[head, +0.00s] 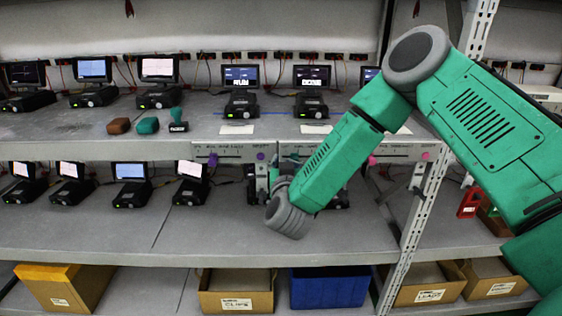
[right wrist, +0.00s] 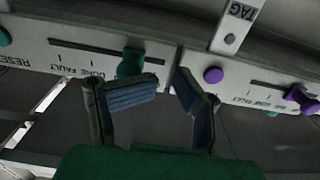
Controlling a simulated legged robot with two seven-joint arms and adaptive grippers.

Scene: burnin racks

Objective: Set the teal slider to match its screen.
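The teal slider (right wrist: 130,63) sits near the right end of its slot in the right wrist view, where the panel appears upside down. Its white panel (right wrist: 75,58) has printed labels, and a teal button (right wrist: 4,37) is at the left edge. My right gripper (right wrist: 170,86) is open, with a gap between its blue pads. The left finger is just in front of and below the teal knob; I cannot tell whether they touch. In the head view my right gripper (head: 268,172) is at the shelf edge, below two lit screens (head: 241,76) (head: 311,76) with text too small to read surely. My left gripper is out of view.
A neighbouring panel has a purple slider (right wrist: 300,98) and purple button (right wrist: 213,75). A pink slider (head: 372,160) is on the panel to the right. Small testers crowd both shelves. A rack upright (head: 413,215) stands right of my gripper. Bare shelf (head: 120,232) lies lower left.

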